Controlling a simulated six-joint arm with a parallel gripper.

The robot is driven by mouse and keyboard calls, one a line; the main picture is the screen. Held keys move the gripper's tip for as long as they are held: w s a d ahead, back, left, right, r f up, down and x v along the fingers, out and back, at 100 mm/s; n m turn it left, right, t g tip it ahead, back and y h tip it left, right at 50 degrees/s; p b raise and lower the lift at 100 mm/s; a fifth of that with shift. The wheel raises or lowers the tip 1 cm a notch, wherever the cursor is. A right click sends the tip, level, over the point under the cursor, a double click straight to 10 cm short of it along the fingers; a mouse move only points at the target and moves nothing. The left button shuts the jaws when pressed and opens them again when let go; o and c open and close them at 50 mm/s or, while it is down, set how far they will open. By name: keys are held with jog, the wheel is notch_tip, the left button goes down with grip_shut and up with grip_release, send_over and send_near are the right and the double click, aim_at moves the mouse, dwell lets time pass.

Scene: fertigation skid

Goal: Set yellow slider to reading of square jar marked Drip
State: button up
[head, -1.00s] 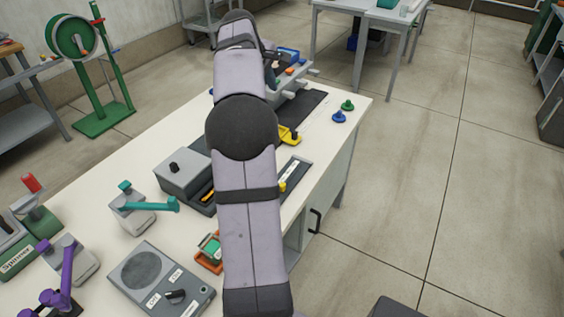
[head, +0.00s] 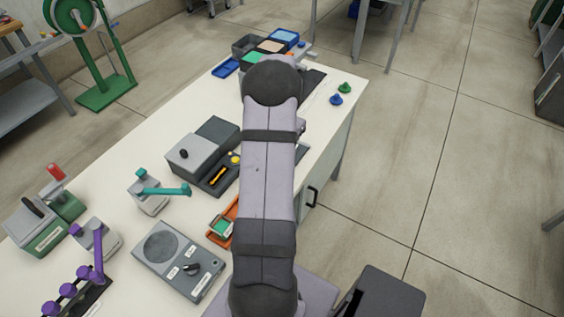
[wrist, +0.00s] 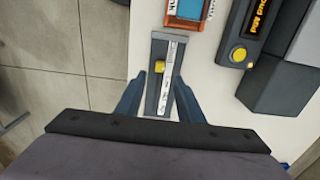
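The yellow slider (wrist: 159,66) is a small knob on a narrow grey track (wrist: 158,44) with a white printed scale, in the wrist view. The scale's marks are too small to read. My gripper (wrist: 160,80) is open above the track, with one dark blue finger on each side of it, just below the knob in the picture. The fingers do not appear to touch the knob. In the head view my arm hides the gripper and most of the track. No square jar marked Drip can be made out in these frames.
An orange holder (wrist: 186,21) with a pale, partly cut-off label lies beyond the track; it also shows in the head view (head: 213,238). A dark box with a yellow button (wrist: 238,54) is to the right. Bare floor (wrist: 50,60) lies left of the table.

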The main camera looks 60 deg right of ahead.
jog(key=shift+f+p, duration=1.15)
jog(key=shift+f, duration=2.4)
grip_shut()
